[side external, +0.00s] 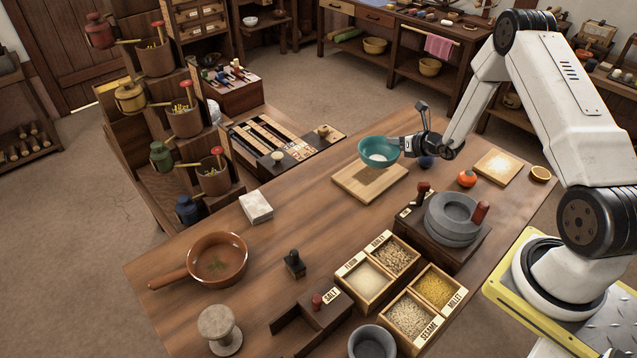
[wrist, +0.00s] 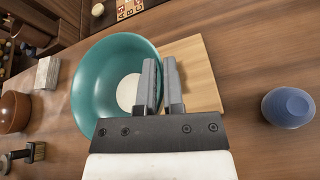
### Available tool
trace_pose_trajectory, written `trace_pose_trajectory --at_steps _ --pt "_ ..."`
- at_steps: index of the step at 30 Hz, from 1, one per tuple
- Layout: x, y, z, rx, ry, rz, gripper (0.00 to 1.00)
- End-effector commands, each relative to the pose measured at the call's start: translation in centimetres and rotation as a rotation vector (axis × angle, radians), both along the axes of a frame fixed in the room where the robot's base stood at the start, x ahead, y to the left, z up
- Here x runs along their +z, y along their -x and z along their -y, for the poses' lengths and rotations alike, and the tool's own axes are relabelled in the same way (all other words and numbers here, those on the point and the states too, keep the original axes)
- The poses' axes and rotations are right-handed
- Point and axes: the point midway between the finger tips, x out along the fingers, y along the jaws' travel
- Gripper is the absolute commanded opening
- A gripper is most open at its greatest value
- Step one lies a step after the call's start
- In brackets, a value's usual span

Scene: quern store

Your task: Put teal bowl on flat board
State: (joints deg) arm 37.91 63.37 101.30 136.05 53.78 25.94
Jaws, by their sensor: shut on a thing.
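The teal bowl (side external: 379,151) is upright and held above the flat board (side external: 352,189), a pale square wooden board on the table. A pale round patch shows inside the bowl's bottom. My gripper (side external: 408,143) is shut on the bowl's right rim in the side view. In the wrist view the teal bowl (wrist: 92,85) fills the left of the middle, with the fingers of my gripper (wrist: 160,85) across its rim. The flat board (wrist: 200,65) shows behind and to the right of the bowl there, partly hidden by bowl and fingers.
A grey stone quern (side external: 452,218) stands right of the board, with grain boxes (side external: 375,270) in front. A blue cup (wrist: 289,107) stands right of the board in the wrist view. A brown pan (side external: 217,258) and a white block (side external: 256,207) are to the left.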

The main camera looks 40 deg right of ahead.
Motion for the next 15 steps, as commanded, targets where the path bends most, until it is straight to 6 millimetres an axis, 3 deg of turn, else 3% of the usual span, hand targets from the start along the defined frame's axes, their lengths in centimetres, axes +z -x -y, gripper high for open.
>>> trace_pose_trajectory --at_steps 7,15 --pt "-2.2 -1.8 0.7 0.001 -0.001 0.002 0.00" --pt "-2.8 -2.3 0.9 0.001 0.000 0.001 0.00"
